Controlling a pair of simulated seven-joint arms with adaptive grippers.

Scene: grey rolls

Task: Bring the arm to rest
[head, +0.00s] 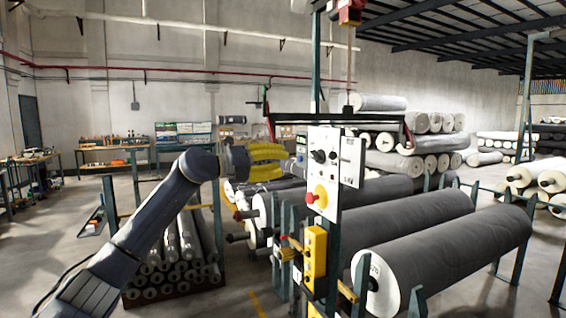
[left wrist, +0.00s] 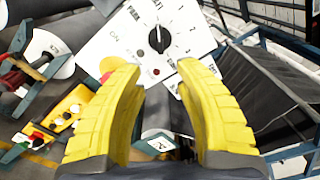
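My left arm (head: 145,225) reaches in from the lower left of the head view. Its left gripper (head: 284,161) has yellow ribbed fingers and is just left of a white control panel (head: 350,165). In the left wrist view the gripper (left wrist: 157,68) is open, its two fingers well apart with nothing held between them. The panel (left wrist: 115,45) with a black dial (left wrist: 158,38) shows beyond the fingertips, which appear apart from it. In the head view the dial (head: 319,156) is on the panel's upper left. My right gripper is not in view.
A red button (head: 317,196) on a yellow base sits low on the panel, with a yellow box (head: 315,255) below. Large grey rolls (head: 440,250) lie on racks to the right. Smaller rolls (head: 165,275) are stacked beneath my arm. The floor at the left is mostly open.

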